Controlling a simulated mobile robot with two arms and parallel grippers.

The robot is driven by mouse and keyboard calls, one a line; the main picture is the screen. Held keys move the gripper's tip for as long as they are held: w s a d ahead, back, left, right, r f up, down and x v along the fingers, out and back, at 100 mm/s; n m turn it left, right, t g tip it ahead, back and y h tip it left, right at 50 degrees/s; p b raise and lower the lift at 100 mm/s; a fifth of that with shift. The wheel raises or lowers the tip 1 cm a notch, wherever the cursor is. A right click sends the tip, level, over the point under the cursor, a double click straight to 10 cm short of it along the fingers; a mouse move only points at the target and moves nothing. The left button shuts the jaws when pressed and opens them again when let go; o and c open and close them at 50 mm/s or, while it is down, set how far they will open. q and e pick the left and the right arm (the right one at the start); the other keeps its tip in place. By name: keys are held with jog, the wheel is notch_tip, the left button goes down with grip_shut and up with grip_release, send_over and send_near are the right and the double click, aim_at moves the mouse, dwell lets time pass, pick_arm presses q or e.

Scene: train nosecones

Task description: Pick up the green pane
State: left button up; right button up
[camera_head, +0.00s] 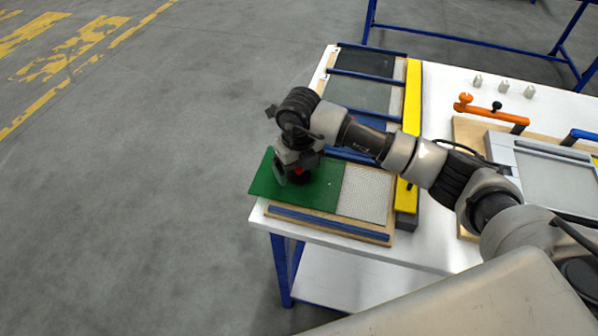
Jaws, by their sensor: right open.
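The green pane (320,193) lies at the left front corner of the white table (440,240). It rests over the left part of a wooden frame with blue bars, and its left end sticks out past the table's left edge. My right gripper (292,178) is over the pane's left half, pointing down and open. Its fingers are partly hidden, and I cannot tell whether they touch the pane. My left gripper is not in view.
A white perforated plate (366,191) adjoins the pane on the right. A yellow bar (411,115) runs along the frame's right side. A dark glass pane (365,62) lies at the back. An orange clamp (490,111) and a grey framed panel (557,180) stand at right. Left of the table is open floor.

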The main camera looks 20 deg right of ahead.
jog(key=shift+f, duration=0.35)
jog(key=shift+c, duration=0.5)
jog(key=c, duration=1.2)
jog(key=shift+w+r, duration=0.1)
jog(key=shift+c, duration=0.9)
